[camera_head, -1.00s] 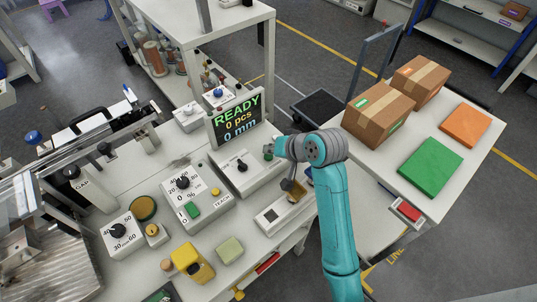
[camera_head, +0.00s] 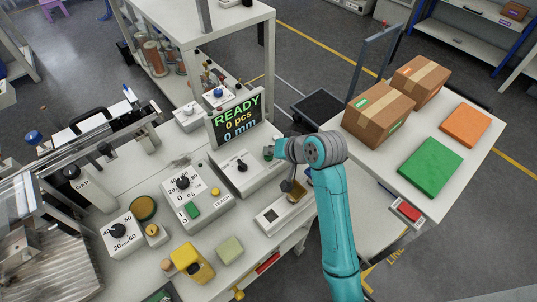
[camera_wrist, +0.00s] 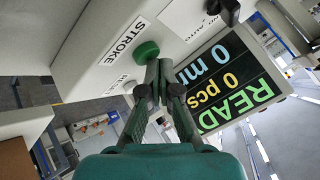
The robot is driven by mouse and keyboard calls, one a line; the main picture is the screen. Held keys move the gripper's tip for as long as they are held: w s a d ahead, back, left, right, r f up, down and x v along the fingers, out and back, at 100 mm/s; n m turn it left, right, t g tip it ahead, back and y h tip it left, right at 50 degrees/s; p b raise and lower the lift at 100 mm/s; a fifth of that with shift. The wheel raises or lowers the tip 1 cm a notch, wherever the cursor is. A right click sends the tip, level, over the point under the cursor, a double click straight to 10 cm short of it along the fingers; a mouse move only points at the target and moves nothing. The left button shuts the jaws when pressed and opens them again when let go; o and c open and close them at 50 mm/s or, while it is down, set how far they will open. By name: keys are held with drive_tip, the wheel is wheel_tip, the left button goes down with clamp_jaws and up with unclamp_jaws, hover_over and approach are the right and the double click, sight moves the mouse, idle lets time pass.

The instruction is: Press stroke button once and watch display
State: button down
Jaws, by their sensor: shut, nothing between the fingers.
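The stroke button is a green round knob (camera_wrist: 146,52) beside a white STROKE label (camera_wrist: 125,39) in the wrist view. It sits on a light grey control box (camera_head: 240,173), just right of the dial in the head view. My gripper (camera_wrist: 154,72) is shut and empty, its fingertips right at the button's edge; I cannot tell whether they touch it. In the head view my gripper (camera_head: 271,151) is small and partly merged with the button. The display (camera_head: 237,120) reads READY, 0 pcs, 0 mm. It shows upside down in the wrist view (camera_wrist: 225,85).
A second box with a dial and green button (camera_head: 194,208), marked TEACH, stands left. A small device (camera_head: 270,217) lies below my wrist. Cardboard boxes (camera_head: 378,113) stand on the right table. A yellow object (camera_head: 192,262) is at the bench front.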

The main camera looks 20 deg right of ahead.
sight(271, 157)
drive_tip(key=shift+f, duration=0.3)
idle(0.5)
drive_tip(key=shift+r, duration=0.95)
drive_tip(key=shift+r, duration=2.55)
